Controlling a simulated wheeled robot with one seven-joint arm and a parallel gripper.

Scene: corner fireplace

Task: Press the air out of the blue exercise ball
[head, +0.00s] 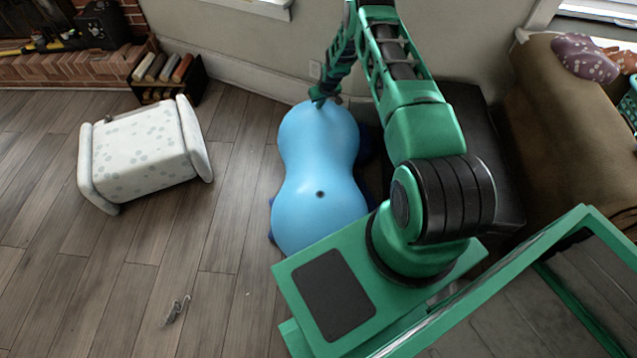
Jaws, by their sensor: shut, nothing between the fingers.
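A large blue exercise ball (318,165), shaped like a peanut with two lobes and a narrow waist, lies on the floor in the middle of the head view. A small dark round spot (320,194) shows on its near lobe. Darker blue parts show low at its sides. My gripper (319,102) is shut and empty at the top of the far lobe, pointing down. It appears to touch the ball there, but the exact contact is too small to tell. My arm hides part of what lies right of the ball.
A brown sofa (555,110) is at the right. Small debris (176,311) lies on the otherwise clear floor at lower left.

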